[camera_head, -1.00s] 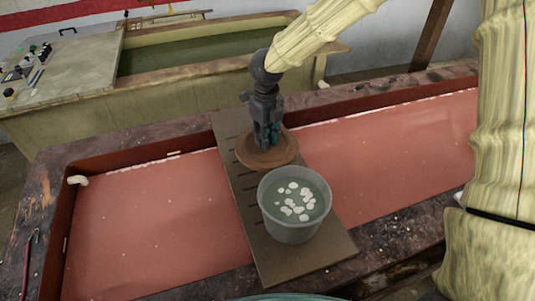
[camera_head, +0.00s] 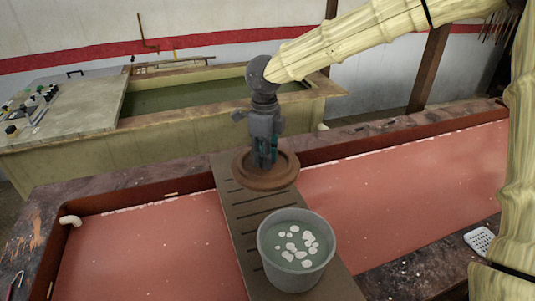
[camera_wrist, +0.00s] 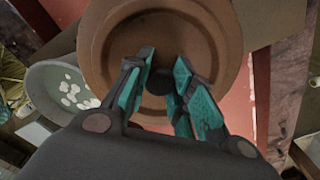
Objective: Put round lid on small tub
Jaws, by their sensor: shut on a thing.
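The round brown lid (camera_head: 283,177) is in my gripper (camera_head: 264,163), behind the small tub in the head view. The lid looks level and lifted somewhat above the slatted board. In the wrist view the lid (camera_wrist: 112,55) fills the upper middle, and the teal fingers of my gripper (camera_wrist: 168,82) are shut on its dark central knob, partly hidden between them. The small grey tub (camera_head: 296,275) stands upright and open on the board, with pale round pieces in greenish liquid. The tub (camera_wrist: 45,82) also shows at the left of the wrist view, apart from the lid.
The slatted board (camera_head: 240,220) lies across a red-floored trough (camera_head: 150,250) with raised dark edges. A white perforated piece (camera_head: 480,241) lies on the right rim. A basin of green liquid (camera_head: 190,95) stands behind. The space above the tub is clear.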

